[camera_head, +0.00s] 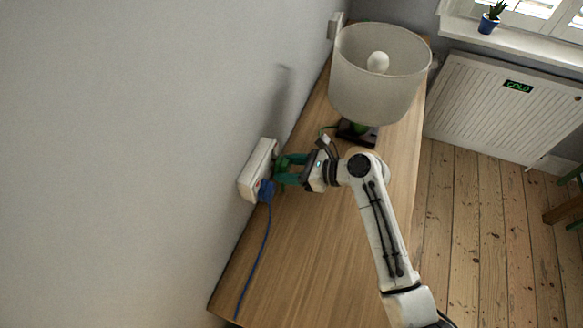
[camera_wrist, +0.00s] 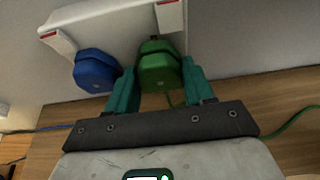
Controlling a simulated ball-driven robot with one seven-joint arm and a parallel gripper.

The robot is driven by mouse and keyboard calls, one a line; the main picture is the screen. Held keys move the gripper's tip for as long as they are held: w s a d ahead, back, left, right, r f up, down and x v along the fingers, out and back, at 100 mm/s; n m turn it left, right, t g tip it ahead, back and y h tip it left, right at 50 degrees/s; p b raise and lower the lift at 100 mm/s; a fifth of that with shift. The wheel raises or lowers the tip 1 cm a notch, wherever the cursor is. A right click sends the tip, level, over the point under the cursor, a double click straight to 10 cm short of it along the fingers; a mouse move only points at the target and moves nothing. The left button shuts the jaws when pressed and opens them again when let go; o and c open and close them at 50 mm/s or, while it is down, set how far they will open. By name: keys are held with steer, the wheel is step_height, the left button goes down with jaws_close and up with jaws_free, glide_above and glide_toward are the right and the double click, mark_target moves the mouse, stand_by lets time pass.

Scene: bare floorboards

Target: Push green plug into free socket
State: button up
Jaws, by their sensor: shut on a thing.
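The green plug (camera_wrist: 160,70) is between the teal fingers of my gripper (camera_wrist: 158,64), which is shut on it. The white socket strip (camera_head: 257,170) is fixed to the wall above the wooden top, and it also shows in the wrist view (camera_wrist: 105,22). The green plug is close in front of the strip, right of the blue plug in the wrist view; I cannot tell whether its pins are in. The blue plug (camera_wrist: 95,70) sits against the strip. In the head view my gripper (camera_head: 281,170) is at the strip, and its fingers largely hide the green plug.
A lamp with a white shade (camera_head: 378,85) stands on the wooden top (camera_head: 310,250) behind my arm. A blue cord (camera_head: 254,262) runs down from the blue plug. A green cord (camera_wrist: 295,121) shows at right in the wrist view. A radiator (camera_head: 490,100) is at the far right.

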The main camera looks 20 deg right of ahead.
steer(key=shift+w+a, duration=0.4)
steer(key=shift+a, duration=0.05)
steer(key=o, duration=1.5)
steer(key=b+v, duration=0.1)
steer(key=v, duration=0.9)
steer(key=shift+s+d+r, duration=0.15)
steer(key=shift+s+d, duration=0.1)
